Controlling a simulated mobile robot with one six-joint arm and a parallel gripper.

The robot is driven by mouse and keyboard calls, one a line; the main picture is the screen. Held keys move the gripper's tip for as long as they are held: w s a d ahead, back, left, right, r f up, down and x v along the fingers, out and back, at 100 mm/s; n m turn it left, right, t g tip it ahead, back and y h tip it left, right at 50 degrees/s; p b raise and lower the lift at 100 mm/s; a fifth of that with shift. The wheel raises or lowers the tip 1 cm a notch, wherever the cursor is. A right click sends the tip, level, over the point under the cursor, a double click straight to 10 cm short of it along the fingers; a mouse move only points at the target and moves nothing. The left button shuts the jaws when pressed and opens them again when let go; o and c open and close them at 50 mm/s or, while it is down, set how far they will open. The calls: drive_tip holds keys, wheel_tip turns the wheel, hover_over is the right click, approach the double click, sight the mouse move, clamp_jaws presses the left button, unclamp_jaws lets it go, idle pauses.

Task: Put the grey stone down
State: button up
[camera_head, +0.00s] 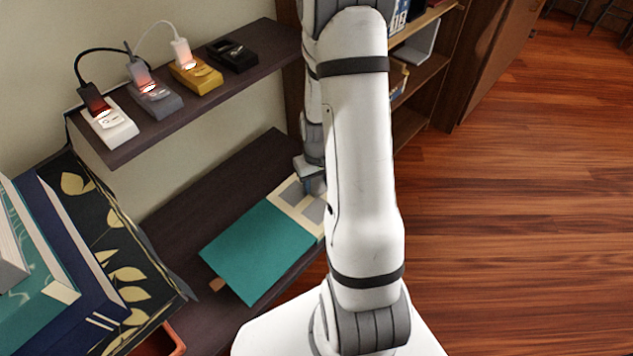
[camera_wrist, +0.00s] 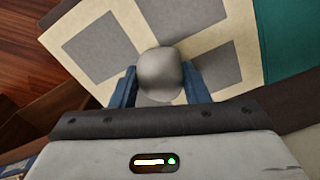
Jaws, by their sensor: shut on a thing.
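The grey stone (camera_wrist: 160,68) is a rounded, smooth lump between the two blue fingers of my gripper (camera_wrist: 160,88) in the wrist view. My gripper is shut on it. Below the stone lies a cream sheet with grey squares (camera_wrist: 222,55); I cannot tell whether the stone touches it. In the head view my gripper (camera_head: 313,184) is a small blue and grey part over the same cream sheet (camera_head: 284,197) on the lower shelf (camera_head: 185,215). The stone is not discernible there, and my arm hides part of the sheet.
A teal panel (camera_head: 258,252) adjoins the cream sheet. Several small devices, some with cables, stand on the upper shelf (camera_head: 175,120) above. Large books (camera_head: 70,250) fill the left. A tall bookcase (camera_head: 425,75) stands behind my arm. Wood floor (camera_head: 520,200) is open on the right.

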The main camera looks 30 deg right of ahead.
sight(317, 181)
drive_tip(key=o, duration=1.1)
drive_tip(key=shift+f, duration=0.1)
wheel_tip(317, 181, up, 12)
drive_tip(key=p, duration=0.5)
drive_tip(key=s+a+r+t, duration=0.1)
drive_tip(key=s+a+r, duration=1.1)
drive_tip(key=r, duration=0.4)
drive_tip(key=shift+s+n, duration=0.15)
drive_tip(key=shift+n, duration=0.15)
drive_tip(key=shift+a+r, duration=0.1)
